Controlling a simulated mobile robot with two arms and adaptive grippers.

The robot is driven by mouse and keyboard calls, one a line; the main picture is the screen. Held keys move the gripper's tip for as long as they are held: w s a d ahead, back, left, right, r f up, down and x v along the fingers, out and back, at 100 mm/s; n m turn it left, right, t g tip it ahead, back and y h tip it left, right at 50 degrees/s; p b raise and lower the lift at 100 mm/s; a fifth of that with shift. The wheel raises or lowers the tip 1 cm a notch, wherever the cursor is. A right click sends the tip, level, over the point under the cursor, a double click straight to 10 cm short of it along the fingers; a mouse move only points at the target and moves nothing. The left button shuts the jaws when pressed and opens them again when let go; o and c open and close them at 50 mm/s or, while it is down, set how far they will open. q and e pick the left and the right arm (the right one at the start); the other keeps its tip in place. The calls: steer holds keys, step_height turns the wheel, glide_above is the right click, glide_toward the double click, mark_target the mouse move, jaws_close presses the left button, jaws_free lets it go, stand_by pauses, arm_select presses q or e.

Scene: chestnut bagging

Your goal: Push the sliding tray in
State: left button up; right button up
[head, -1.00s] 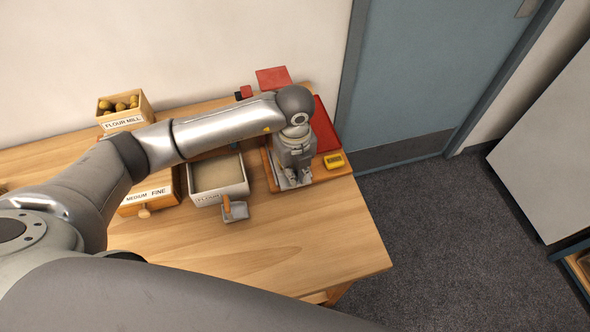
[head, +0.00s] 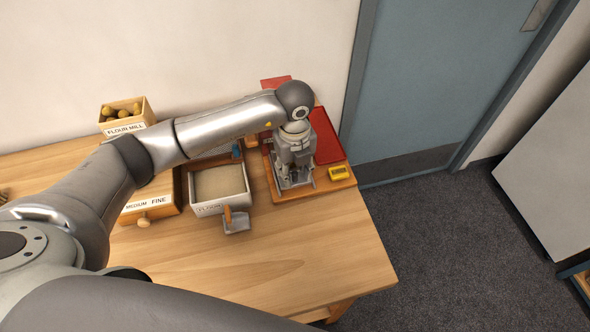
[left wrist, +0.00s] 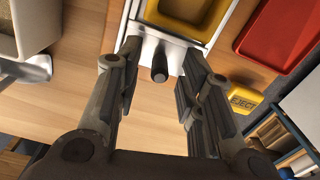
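The sliding tray shows in the left wrist view as a pale frame (left wrist: 143,33) around a yellow pan, with a dark round knob (left wrist: 160,68) on its front. My left gripper (left wrist: 160,62) is open, with its fingers on either side of the knob and apart from each other. I cannot tell whether a finger touches the tray front. In the head view my left gripper (head: 294,180) points down over the wooden base board (head: 306,217) and hides most of the tray. My right gripper is not in view.
A yellow EJECT block (head: 340,173) and a red tray (head: 326,138) lie right of the gripper. A flour box (head: 205,208) with a scoop (head: 237,221) stands to the left, beside a wooden drawer box (head: 150,203). The table front (head: 270,260) is clear.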

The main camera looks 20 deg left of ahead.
arm_select(q)
step_height(320, 180, up, 12)
stand_by(0.6)
